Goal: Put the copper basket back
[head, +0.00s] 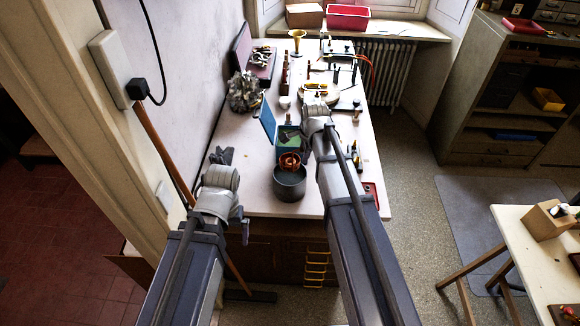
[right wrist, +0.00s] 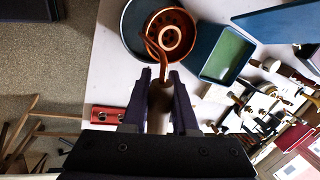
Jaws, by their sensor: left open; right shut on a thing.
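The copper basket (head: 290,160) is a round orange-brown cup with holes and a bent handle. In the right wrist view the basket (right wrist: 171,34) overlaps the rim of a dark grey pot (right wrist: 135,50). In the head view it shows at the back of the pot (head: 290,187); I cannot tell how far inside or above it sits. My right gripper (right wrist: 160,76) is closed around the end of the basket's handle. Its fingertips are mostly hidden by my arm in the head view. My left gripper (head: 244,226) is open and empty near the table's front left edge.
A blue box with a green inside (right wrist: 228,54) stands close beside the pot. A dark glove (head: 221,156) lies at the left. A red tray (head: 371,194) lies at the right edge. Horn parts and tools crowd the back; the left front is clear.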

